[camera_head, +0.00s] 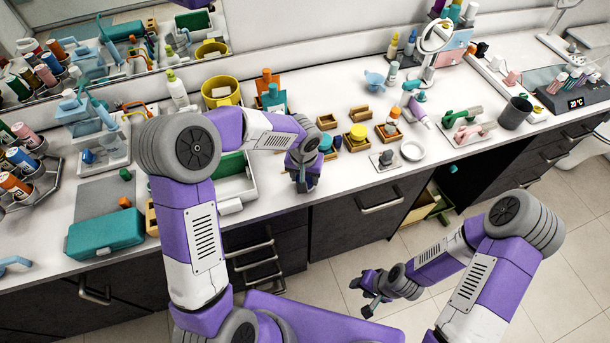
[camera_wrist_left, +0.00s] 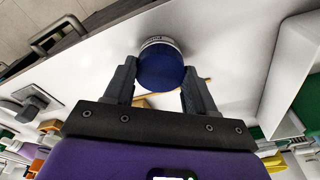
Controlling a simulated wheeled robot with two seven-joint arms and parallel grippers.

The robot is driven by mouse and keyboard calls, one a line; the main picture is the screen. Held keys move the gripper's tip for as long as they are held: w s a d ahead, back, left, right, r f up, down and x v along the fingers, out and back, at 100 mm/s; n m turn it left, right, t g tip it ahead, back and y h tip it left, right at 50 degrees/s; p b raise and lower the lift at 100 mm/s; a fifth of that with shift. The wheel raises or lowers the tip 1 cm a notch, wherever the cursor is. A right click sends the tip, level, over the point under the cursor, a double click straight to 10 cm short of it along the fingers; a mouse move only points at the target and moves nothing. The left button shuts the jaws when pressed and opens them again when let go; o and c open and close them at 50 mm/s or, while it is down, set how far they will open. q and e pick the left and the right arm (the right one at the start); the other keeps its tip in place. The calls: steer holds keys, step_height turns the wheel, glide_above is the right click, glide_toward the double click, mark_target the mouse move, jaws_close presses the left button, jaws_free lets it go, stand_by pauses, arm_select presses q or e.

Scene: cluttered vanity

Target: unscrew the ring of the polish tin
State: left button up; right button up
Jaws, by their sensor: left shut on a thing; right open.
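A round dark blue tin with a pale ring-like band at its far edge, which I take for the polish tin (camera_wrist_left: 160,68), sits between the fingertips of my left gripper (camera_wrist_left: 159,78) in the left wrist view. The fingers are shut on its sides. In the head view my left gripper (camera_head: 304,182) points down near the front edge of the counter, and the tin there is mostly hidden by the fingers. My right gripper (camera_head: 371,293) is open and empty, low over the floor in front of the drawers, well apart from the tin.
Small wooden trays (camera_head: 356,144) with a yellow-topped jar and other items stand right of my left gripper. A white tray (camera_head: 238,188) with a green part lies to its left. A white round dish (camera_head: 412,150) and a grey stand (camera_head: 384,160) are further right. A teal case (camera_head: 105,234) lies at front left.

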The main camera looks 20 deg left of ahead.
arm_select(q)
steer(key=n+b, duration=0.3)
steer(key=shift+f, duration=0.2)
steer(key=shift+r+n+y, duration=0.1)
steer(key=shift+n+y, duration=0.2)
steer(key=shift+n, duration=0.1)
steer(key=shift+r, duration=0.1)
steer(key=shift+n+b, duration=0.8)
steer(key=shift+n, duration=0.2)
steer(key=shift+d+n+b, duration=0.1)
steer(key=shift+n+b, duration=0.4)
steer(key=shift+n, duration=0.7)
steer(key=shift+r+p, duration=0.2)
steer(key=shift+p, duration=0.15)
steer(key=shift+r+p, duration=0.75)
steer(key=shift+r, duration=0.3)
steer(key=shift+r, duration=0.1)
